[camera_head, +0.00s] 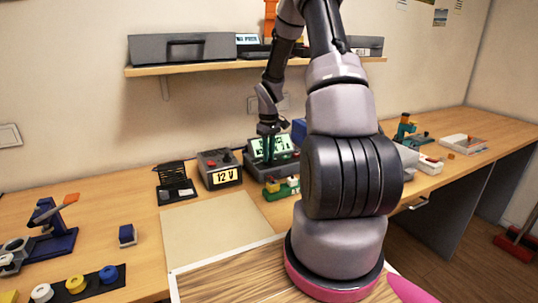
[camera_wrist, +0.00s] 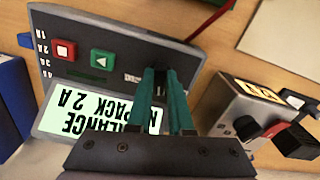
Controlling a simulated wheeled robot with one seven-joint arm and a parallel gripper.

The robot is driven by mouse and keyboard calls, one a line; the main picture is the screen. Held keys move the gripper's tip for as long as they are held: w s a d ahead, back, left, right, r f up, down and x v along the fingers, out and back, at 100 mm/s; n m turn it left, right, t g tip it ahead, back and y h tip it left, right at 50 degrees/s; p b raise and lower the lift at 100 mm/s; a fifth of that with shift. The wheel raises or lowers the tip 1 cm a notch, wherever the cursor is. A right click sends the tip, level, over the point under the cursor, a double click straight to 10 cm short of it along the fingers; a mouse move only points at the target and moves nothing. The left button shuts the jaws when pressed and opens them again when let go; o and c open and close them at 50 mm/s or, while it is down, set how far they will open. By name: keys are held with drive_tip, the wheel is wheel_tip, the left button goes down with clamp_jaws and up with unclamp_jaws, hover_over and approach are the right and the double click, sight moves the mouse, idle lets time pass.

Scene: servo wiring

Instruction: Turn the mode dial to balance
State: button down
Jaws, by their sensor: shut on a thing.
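The charger (camera_head: 258,172) stands at the back of the bench, and its dark front panel (camera_wrist: 75,62) fills the upper left of the wrist view. The panel has a red button (camera_wrist: 64,50) and a green button (camera_wrist: 102,61). Its lit screen (camera_wrist: 70,112) appears upside down in the wrist view; the words read "…LANCE" and "PACK 2 A", partly covered by my gripper. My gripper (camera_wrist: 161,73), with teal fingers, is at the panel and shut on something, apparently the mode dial. The dial and its pointer are hidden by the fingers. In the head view my gripper (camera_head: 268,130) is over the charger.
A grey supply box (camera_head: 219,168) reading "12 V" stands just left of the charger; its knob side (camera_wrist: 240,115) is close to my gripper in the wrist view. A green and yellow item (camera_head: 281,188) sits in front of the charger. A beige mat (camera_head: 215,220) is clear.

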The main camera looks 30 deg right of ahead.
drive_tip(key=shift+m, duration=1.1)
drive_tip(key=c, duration=0.8)
unclamp_jaws()
wheel_tip(320, 180, up, 11)
drive_tip(key=shift+f, duration=0.1)
